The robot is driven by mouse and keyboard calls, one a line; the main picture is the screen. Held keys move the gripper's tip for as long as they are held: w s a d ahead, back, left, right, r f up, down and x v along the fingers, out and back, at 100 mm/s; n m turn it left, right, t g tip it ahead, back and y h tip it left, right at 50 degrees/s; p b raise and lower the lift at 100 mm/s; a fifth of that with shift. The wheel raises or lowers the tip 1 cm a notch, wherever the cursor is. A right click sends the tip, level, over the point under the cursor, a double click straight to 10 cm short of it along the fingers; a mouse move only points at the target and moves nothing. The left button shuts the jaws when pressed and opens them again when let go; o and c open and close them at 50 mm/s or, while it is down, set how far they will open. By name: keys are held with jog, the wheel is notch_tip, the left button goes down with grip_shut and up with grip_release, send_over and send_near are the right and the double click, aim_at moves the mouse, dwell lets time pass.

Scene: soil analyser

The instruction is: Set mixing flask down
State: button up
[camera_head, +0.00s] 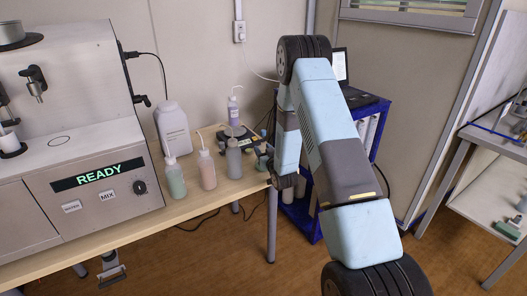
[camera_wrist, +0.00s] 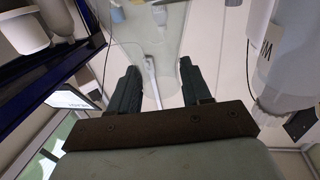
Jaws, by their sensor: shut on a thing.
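My gripper (camera_wrist: 158,75) shows in the wrist view as two dark green fingers, parted and closed around a clear, faintly green glass shape. This appears to be the mixing flask (camera_wrist: 172,40); its outline is faint and its base cannot be made out. In the head view my gripper (camera_head: 263,160) is low over the right end of the wooden bench (camera_head: 226,192), just right of the small bottles. The flask cannot be picked out there, so whether it touches the bench cannot be told.
Green (camera_head: 175,181), pink (camera_head: 207,172) and grey (camera_head: 233,160) squeeze bottles stand close left of my gripper. Behind them are a white jug (camera_head: 172,130), a purple-labelled bottle (camera_head: 234,108) and a dark device (camera_head: 228,136). The analyser (camera_head: 75,130) reads READY. A blue cart (camera_head: 374,122) stands behind my arm.

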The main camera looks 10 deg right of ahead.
jog(key=shift+f, duration=0.1)
jog(key=o, duration=1)
jog(key=shift+o, duration=0.2)
jog(key=s+d, duration=0.2)
jog(key=s, duration=1)
notch_tip(320, 180, up, 12)
jog(key=w+g+h, duration=0.1)
jog(key=g, duration=0.2)
jog(key=s+r+g+h, duration=0.25)
jog(key=s+r, duration=0.35)
jog(key=r, duration=0.5)
jog(key=s+a+r+m+g, duration=0.1)
jog(key=s+r+g, duration=0.2)
jog(key=s, duration=1.3)
jog(key=s+a+r+g, duration=0.1)
jog(key=s+r+g, duration=0.2)
jog(key=s+r, duration=0.5)
jog(key=s+y, duration=0.1)
jog(key=s, duration=0.6)
jog(key=shift+s+m+g, duration=0.35)
jog(key=shift+s+m, duration=0.05)
